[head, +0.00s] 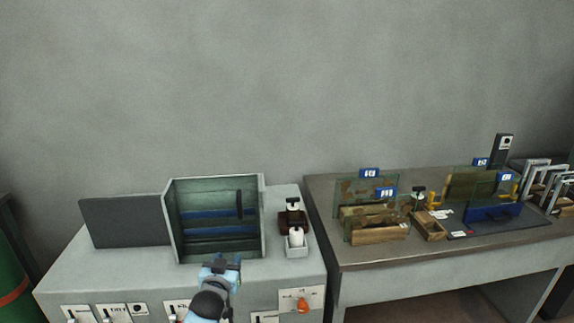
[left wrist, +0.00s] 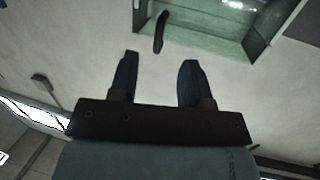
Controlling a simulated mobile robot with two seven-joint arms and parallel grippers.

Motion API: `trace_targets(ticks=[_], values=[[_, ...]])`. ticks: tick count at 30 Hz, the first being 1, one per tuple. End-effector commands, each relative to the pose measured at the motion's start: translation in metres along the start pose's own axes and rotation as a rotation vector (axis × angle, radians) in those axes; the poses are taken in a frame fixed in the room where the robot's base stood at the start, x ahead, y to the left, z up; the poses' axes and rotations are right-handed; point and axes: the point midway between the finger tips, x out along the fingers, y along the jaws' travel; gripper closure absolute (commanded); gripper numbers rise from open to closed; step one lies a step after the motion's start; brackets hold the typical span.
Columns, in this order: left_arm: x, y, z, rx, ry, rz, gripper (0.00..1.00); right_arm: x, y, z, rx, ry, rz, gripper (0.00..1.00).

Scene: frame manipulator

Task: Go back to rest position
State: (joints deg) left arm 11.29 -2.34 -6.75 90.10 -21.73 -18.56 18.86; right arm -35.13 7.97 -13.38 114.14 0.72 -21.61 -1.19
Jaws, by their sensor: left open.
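My left gripper (head: 221,264) is in front of the open box-like frame (head: 214,218) on the grey cabinet, in the head view. In the left wrist view its two dark fingers (left wrist: 157,75) stand apart with nothing between them. The green-walled box (left wrist: 250,48) shows at the top of that view, beyond the fingertips. A dark handle-like piece (left wrist: 160,32) hangs just past the fingertips, apart from them. My right gripper is in neither view.
A dark panel (head: 125,221) stands left of the box. Small bottles in holders (head: 296,238) stand to its right. A table (head: 350,252) at the right carries glass panels, wooden blocks and blue tags. A green cylinder (head: 12,265) stands at the far left.

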Motion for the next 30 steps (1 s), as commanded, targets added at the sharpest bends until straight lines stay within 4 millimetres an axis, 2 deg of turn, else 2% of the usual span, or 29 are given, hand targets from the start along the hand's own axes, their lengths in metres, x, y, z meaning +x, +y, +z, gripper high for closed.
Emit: trace_targets(ticks=[1, 3, 5, 9, 12, 15, 18, 21, 23, 30], values=[[-0.028, -0.001, 0.025, 0.011, -0.045, 0.013, 0.56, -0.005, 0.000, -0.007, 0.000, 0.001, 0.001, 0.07], [-0.065, 0.000, 0.056, 0.024, -0.101, 0.036, 0.56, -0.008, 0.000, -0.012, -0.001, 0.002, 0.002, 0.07], [-0.098, 0.001, 0.080, 0.034, -0.148, 0.057, 0.56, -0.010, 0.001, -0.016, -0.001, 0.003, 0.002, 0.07], [-0.180, 0.007, 0.125, 0.050, -0.257, 0.115, 0.56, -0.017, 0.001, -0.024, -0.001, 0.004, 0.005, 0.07], [-0.240, 0.012, 0.146, 0.055, -0.330, 0.160, 0.56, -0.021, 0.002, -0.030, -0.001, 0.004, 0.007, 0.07], [-0.292, 0.018, 0.160, 0.056, -0.393, 0.203, 0.56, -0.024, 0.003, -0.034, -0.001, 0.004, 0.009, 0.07], [-0.331, 0.022, 0.166, 0.054, -0.437, 0.235, 0.56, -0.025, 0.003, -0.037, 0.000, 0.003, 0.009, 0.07], [-0.353, 0.025, 0.169, 0.052, -0.464, 0.255, 0.56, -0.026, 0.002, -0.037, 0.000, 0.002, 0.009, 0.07], [-0.360, 0.026, 0.170, 0.050, -0.473, 0.262, 0.56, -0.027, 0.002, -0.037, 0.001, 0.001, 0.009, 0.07], [-0.363, 0.027, 0.171, 0.049, -0.476, 0.265, 0.56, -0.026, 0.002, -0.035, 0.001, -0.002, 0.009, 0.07]])
